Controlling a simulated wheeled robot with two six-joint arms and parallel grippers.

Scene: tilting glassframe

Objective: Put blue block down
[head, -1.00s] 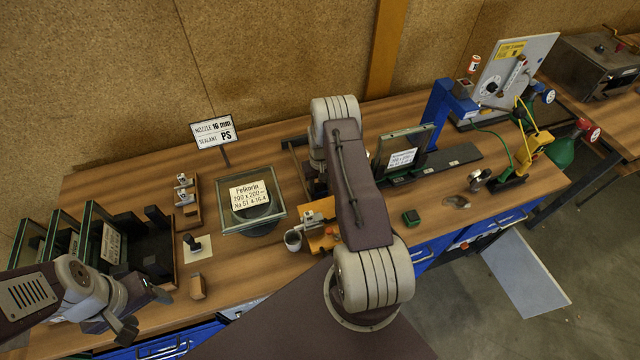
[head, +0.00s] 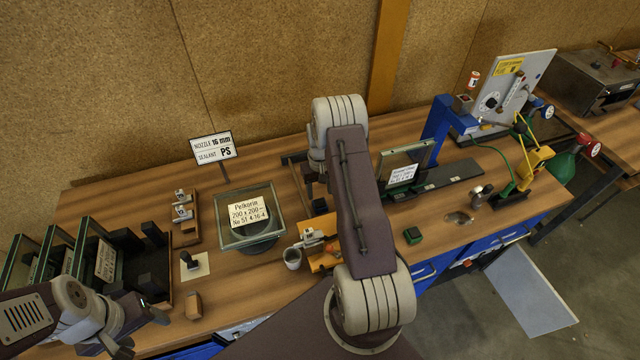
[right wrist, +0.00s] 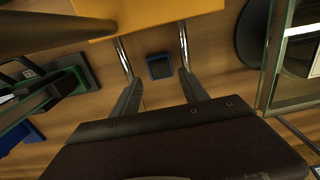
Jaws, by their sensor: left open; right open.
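The small blue block (right wrist: 160,66) lies on the wooden bench in the right wrist view. My right gripper (right wrist: 157,75) is open, with one finger on either side of the block in that view. No finger appears to touch it; the height gap cannot be told. My left gripper (head: 138,332) is open and empty at the front left of the bench, by the rack of glass frames.
An orange holder (right wrist: 150,15) stands close to the block. A green block (head: 413,235) is to the right. A framed pane (head: 405,165) stands behind on a dark rail.

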